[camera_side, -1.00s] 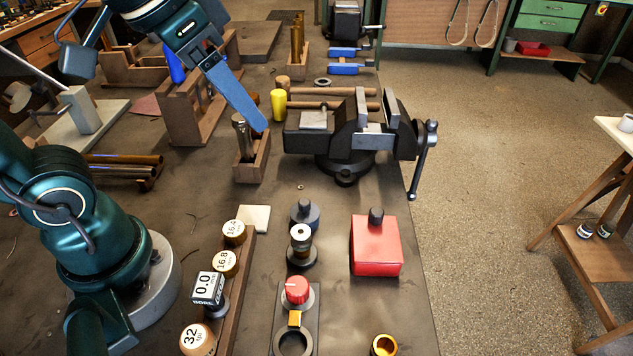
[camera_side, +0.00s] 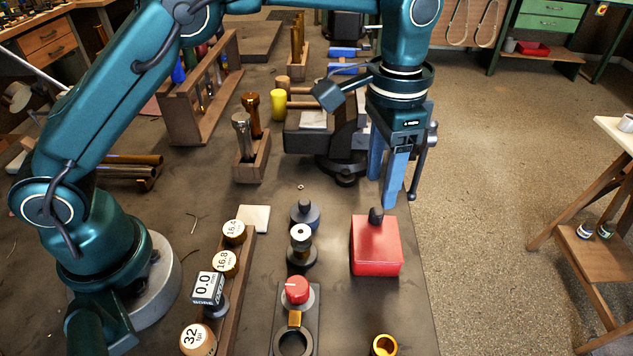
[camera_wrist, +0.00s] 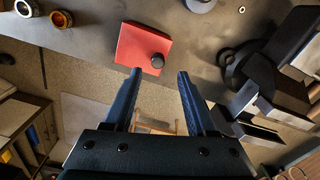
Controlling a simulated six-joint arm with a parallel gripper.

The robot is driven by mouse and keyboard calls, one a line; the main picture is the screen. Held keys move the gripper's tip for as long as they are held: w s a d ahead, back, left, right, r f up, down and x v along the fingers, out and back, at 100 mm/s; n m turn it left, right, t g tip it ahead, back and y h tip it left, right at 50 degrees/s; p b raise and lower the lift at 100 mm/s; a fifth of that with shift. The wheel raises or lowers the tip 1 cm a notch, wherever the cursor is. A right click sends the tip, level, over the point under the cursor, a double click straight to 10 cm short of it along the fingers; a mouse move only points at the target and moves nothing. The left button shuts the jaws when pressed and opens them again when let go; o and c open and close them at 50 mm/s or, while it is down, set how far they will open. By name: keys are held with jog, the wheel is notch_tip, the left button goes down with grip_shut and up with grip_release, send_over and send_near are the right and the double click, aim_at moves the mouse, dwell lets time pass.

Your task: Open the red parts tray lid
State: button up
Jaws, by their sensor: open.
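The red parts tray (camera_side: 376,250) is a red box on the bench near its right edge, with its lid on and a black knob (camera_side: 376,215) on top. In the wrist view the red tray (camera_wrist: 136,46) lies beyond my fingertips, with the knob (camera_wrist: 157,60) toward its right side. My gripper (camera_side: 382,192) has two blue fingers pointing down, just above and behind the knob, apart from it. The fingers are open with nothing between them; in the wrist view my gripper (camera_wrist: 160,73) shows a wide gap.
A black vise (camera_side: 318,135) stands behind the tray, partly hidden by my arm. Left of the tray are a dark spool-like part (camera_side: 301,250) and a red-knobbed fixture (camera_side: 296,290). A brass ring (camera_side: 383,345) is in front. The bench's right edge is close.

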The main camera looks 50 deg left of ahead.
aim_at(376, 212)
jog(key=shift+s+d+f, duration=0.15)
jog(key=shift+f, duration=2.6)
grip_shut()
